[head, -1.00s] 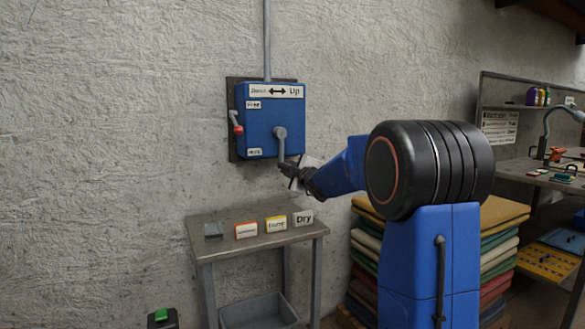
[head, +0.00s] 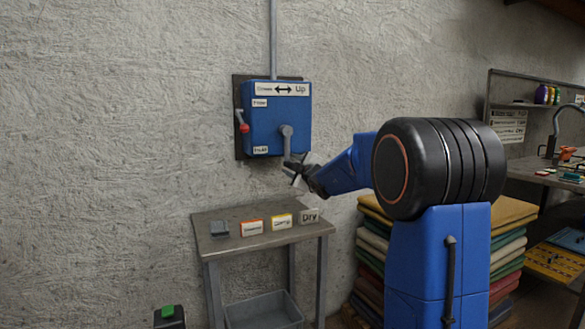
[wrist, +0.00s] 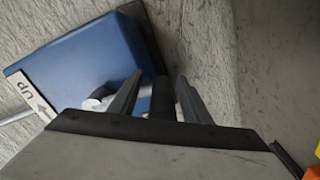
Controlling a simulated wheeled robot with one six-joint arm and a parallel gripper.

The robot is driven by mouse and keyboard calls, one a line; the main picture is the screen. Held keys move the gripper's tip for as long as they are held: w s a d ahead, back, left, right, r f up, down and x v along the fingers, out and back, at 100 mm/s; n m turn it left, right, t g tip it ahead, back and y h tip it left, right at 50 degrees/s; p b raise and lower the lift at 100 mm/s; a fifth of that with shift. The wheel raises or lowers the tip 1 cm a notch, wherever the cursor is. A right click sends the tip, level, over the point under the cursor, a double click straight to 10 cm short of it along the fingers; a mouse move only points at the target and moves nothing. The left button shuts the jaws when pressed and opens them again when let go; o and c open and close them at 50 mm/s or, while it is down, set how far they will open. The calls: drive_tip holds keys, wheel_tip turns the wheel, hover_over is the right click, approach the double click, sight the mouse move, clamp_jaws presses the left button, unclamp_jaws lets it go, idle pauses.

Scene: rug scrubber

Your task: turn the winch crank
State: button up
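The blue winch box (head: 277,118) is fixed to the wall with an "Up" label and a double arrow at its top. Its grey crank (head: 287,143) hangs straight down from a round hub on the front. My gripper (head: 296,172) is at the crank's lower end. In the wrist view, the dark crank handle (wrist: 162,98) shows between the two fingers of my gripper (wrist: 158,95). The fingers stand apart, with a gap showing beside the handle. The head view does not show the contact clearly. A red-knobbed lever (head: 242,123) is on the box's left side.
A grey metal table (head: 220,240) stands below the box, with several small label blocks on it and a grey bin (head: 262,312) underneath. Stacked folded rugs (head: 372,250) stand to the right. A workbench (head: 535,172) is at the far right.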

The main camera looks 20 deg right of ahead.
drive_tip(key=shift+a+r, duration=0.2)
drive_tip(key=shift+a, duration=0.1)
drive_tip(key=shift+s+f, duration=0.1)
drive_tip(key=shift+s, duration=0.2)
drive_tip(key=s, duration=1.7)
drive_tip(key=shift+d+f, duration=0.15)
drive_tip(key=shift+d, duration=0.15)
drive_tip(key=shift+w, duration=0.1)
